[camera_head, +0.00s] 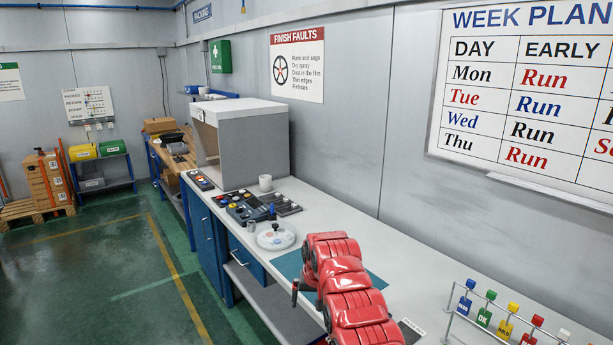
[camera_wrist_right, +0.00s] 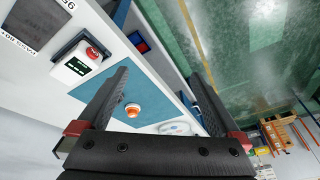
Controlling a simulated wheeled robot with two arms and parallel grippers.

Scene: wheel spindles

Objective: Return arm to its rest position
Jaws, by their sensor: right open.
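My right arm (camera_head: 345,285) is red and reaches over the white workbench, bent at its joints. My right gripper is mostly hidden behind the arm in the head view; a dark finger-like part (camera_head: 295,292) shows at its left. In the right wrist view my right gripper (camera_wrist_right: 160,78) has its two black fingers wide apart with nothing between them. Beyond them lie the blue mat (camera_wrist_right: 110,103) and a small orange-and-white round piece (camera_wrist_right: 133,110) on it. My left gripper is in neither view.
A white round plate (camera_head: 276,237) and a control panel (camera_head: 245,207) sit on the bench near the grey booth (camera_head: 240,145). A rack of coloured tags (camera_head: 505,325) stands at the right. A white box with a red button (camera_wrist_right: 85,60) is on the bench.

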